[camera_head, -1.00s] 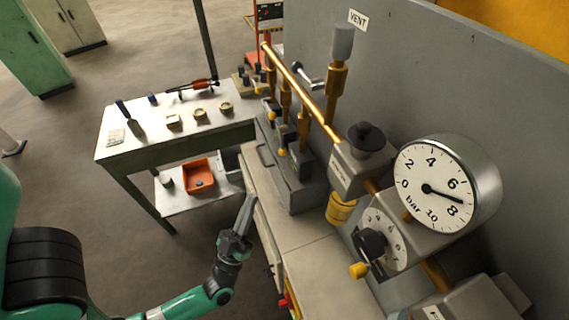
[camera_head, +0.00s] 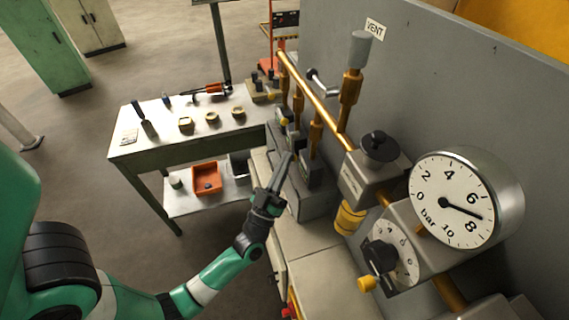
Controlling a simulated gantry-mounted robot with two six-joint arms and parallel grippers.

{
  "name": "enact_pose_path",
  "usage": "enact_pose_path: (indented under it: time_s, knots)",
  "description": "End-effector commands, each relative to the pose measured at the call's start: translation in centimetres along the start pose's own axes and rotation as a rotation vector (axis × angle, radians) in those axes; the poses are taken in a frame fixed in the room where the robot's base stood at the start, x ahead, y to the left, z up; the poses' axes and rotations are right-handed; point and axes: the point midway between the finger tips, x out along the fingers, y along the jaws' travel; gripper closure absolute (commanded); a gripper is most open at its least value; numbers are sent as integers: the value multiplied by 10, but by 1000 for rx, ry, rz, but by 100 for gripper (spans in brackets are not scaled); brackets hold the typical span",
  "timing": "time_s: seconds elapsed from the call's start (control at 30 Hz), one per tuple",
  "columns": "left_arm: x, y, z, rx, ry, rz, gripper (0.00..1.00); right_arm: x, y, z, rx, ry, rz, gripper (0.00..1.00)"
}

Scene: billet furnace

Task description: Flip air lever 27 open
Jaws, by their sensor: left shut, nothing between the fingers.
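My left gripper (camera_head: 287,156) is shut and empty, pointing up and away over the front of the grey valve block. Its fingertips overlap the block in the picture; whether they touch anything is unclear. Small black valve levers with yellow knobs (camera_head: 284,121) sit in a row on the block below the brass pipe; my fingers hide part of them. A larger yellow-knobbed lever (camera_head: 366,284) sits on a numbered dial (camera_head: 405,266) at the lower right. No number 27 is readable, so I cannot tell which lever is 27. My right gripper is not in view.
A brass pipe (camera_head: 318,98) runs along the grey wall panel (camera_head: 450,80), below a VENT sign (camera_head: 375,29). A round pressure gauge (camera_head: 447,200) stands at the right. A side table (camera_head: 160,147) holds small parts, with an orange bin (camera_head: 207,177) below.

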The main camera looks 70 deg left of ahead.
Motion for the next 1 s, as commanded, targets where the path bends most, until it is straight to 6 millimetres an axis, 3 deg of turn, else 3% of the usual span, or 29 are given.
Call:
enact_pose_path:
  time_s: [0.37,0.77,1.0]
  knots:
    - [6,-7,12,0,2,-2,100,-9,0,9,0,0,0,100]
    - [5,-7,12,-2,-8,-2,100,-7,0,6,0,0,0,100]
    - [-15,-3,-5,-5,-8,4,100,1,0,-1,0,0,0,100]
